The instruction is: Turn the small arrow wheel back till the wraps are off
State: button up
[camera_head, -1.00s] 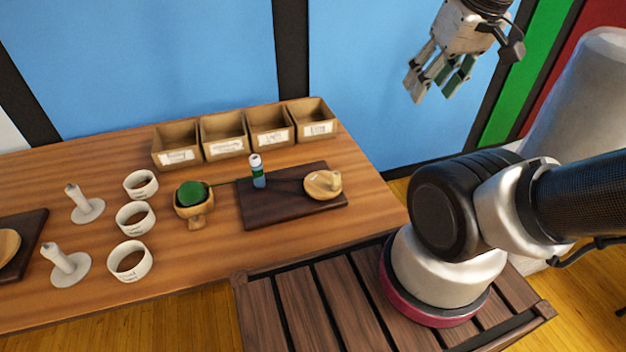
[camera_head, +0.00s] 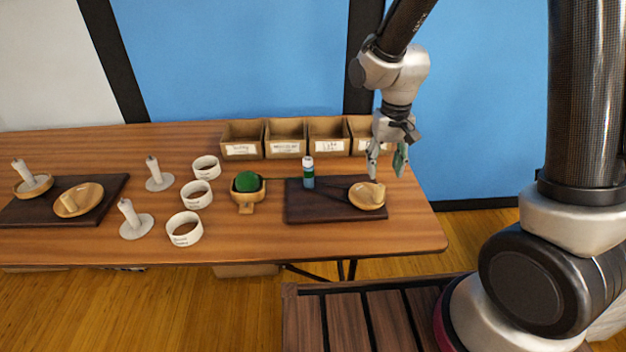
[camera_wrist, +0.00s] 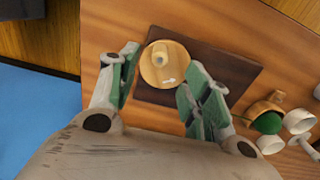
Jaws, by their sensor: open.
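The small arrow wheel is a round wooden disc (camera_head: 366,200) with an upright peg, at the right end of a dark board (camera_head: 318,212). The wrist view shows it (camera_wrist: 152,75) with a white arrow on its face. A short post (camera_head: 308,181) with a white top and blue and green bands stands on the board; the wraps are too small to count. A green ball (camera_head: 246,181) sits in a wooden holder left of the board. My gripper (camera_head: 386,166) is open, pointing down above the wheel. In the wrist view its fingers (camera_wrist: 161,68) stand either side of the wheel, apart from it.
Several labelled open boxes (camera_head: 286,140) stand along the back, close behind my gripper. White rings (camera_head: 185,229) and white stands with pegs (camera_head: 133,222) are left of the holder. Another dark board (camera_head: 108,187) with two wooden discs lies far left.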

aim_at(380, 186)
jog(key=shift+w+a+f, duration=0.1)
jog(key=shift+w+f, duration=0.05)
jog(key=shift+f, duration=4.4)
jog(key=c, duration=1)
